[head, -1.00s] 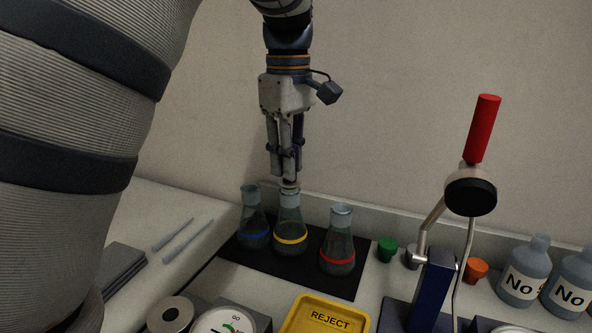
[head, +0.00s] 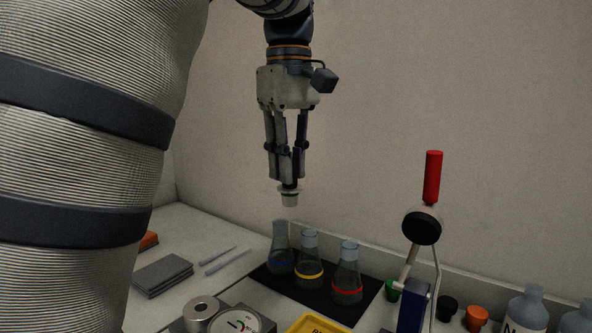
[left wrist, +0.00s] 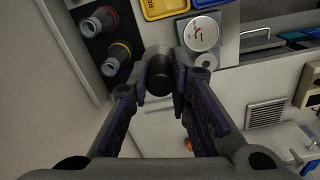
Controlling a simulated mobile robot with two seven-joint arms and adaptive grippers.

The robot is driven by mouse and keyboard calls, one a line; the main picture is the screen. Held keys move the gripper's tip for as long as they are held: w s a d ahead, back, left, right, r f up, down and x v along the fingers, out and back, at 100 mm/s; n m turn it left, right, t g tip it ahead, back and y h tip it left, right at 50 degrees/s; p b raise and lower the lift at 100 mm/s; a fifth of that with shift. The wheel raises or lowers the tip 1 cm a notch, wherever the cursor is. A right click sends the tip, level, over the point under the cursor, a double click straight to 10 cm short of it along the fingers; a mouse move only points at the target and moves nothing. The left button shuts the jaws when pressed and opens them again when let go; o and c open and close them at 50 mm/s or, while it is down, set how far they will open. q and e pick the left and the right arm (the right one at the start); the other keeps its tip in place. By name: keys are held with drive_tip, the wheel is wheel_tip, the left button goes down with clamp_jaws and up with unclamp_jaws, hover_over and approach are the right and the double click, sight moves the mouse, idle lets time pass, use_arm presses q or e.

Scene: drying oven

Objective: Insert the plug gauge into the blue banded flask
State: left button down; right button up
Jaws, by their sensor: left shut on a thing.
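In the left wrist view the gauge (left wrist: 159,76) shows as a dark round end between the fingers. The blue banded flask (head: 281,264) stands upright at the left end of a row on a black mat (head: 262,278). The gauge is in the air above the flasks, clear of them, near the blue banded flask in the picture. The blue band is not visible in the left wrist view. My right gripper is not in view.
The yellow banded flask (head: 309,274) and red banded flask (head: 347,285) stand close to the right. A red-handled lever device (head: 421,227) rises further right, near stoppers and bottles (head: 528,310). Grey pads (head: 163,274) and two thin rods lie left of the mat.

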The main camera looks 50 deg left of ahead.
use_arm(q)
drive_tip(key=shift+s+r, duration=0.2)
drive_tip(key=shift+r, duration=1.6)
drive_tip(key=shift+w, duration=0.15)
